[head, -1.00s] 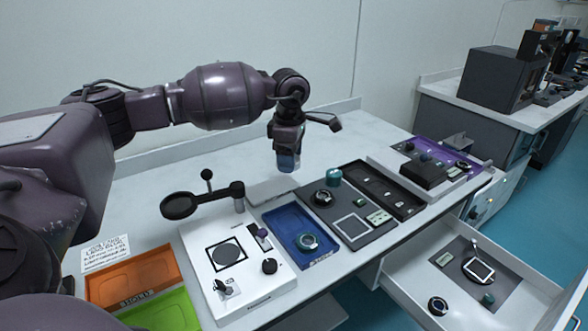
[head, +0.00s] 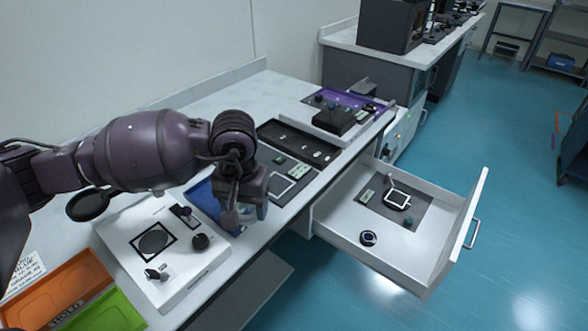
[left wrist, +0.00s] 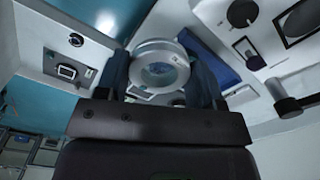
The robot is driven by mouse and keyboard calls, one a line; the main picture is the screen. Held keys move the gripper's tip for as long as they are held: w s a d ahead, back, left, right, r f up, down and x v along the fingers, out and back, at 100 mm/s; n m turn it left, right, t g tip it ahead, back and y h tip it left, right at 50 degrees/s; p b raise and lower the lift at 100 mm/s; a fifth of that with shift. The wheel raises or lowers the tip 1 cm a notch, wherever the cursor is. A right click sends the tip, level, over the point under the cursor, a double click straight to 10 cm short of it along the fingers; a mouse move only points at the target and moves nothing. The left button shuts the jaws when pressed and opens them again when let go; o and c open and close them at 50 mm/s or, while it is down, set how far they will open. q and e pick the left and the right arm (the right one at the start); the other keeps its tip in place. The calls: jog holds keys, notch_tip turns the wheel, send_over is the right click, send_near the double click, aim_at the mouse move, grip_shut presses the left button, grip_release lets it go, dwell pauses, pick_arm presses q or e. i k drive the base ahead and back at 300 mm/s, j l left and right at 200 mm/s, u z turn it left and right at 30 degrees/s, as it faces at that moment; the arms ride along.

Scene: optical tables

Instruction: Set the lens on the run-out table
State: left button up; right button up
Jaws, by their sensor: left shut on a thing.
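My left gripper (head: 246,212) is low over the blue tray (head: 203,196) and shut on the lens. The lens (left wrist: 160,67) is a round glass in a silver-grey ring, held between the two fingers in the left wrist view. In the head view the fingers mostly hide it, and I cannot tell whether it still touches the tray. A white unit (head: 185,272) left of the tray has a dark grey disc (head: 153,242) in a black square outline; it looks like the run-out table. Nothing lies on the disc. My right gripper is not in view.
An open drawer (head: 338,226) with small parts juts out at the right. A dark slotted tray (head: 296,139) lies behind.

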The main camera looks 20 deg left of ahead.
aim_at(397, 197)
jog(key=i+l, duration=0.15)
jog(key=l, duration=0.2)
jog(key=i+l, duration=0.1)
jog(key=l, duration=0.25)
jog(key=i+l, duration=0.15)
jog(key=l, duration=0.25)
jog(key=i+l, duration=0.1)
jog(key=l, duration=0.25)
jog(key=i+l+z, duration=0.1)
jog(key=l, duration=0.25)
